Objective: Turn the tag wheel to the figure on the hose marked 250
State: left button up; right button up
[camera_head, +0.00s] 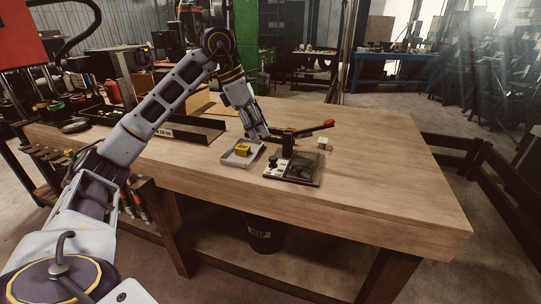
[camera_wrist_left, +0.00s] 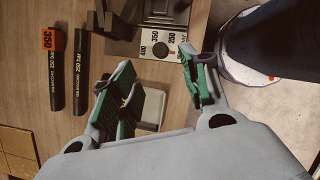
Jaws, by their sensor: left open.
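The tag wheel's white dial plate (camera_wrist_left: 146,38) shows at the top of the left wrist view, with the figures 400, 350 and 250. A dark round knob (camera_wrist_left: 160,49) is on it, partly unclear; a small red mark shows near 250. In the head view a dark knob (camera_head: 272,162) stands on the crimper's near left corner. Two black hoses lie left in the wrist view: one marked 250 bar (camera_wrist_left: 81,75), the other marked 350 bar (camera_wrist_left: 55,85) with an orange 350 tag. My left gripper (camera_wrist_left: 155,60), with green pads, is open and empty above the dial's near edge. My right gripper is out of view.
A long black tray (camera_head: 205,133) lies behind left. The bench (camera_head: 390,175) is clear to the right.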

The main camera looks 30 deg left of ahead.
aim_at(272, 157)
pick_arm(q)
jog(key=shift+b+x, duration=0.95)
jog(key=shift+x, duration=3.9)
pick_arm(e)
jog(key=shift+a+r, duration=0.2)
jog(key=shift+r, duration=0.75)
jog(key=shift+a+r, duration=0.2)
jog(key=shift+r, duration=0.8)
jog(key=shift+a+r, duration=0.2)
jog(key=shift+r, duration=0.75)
pick_arm(q)
grip_shut()
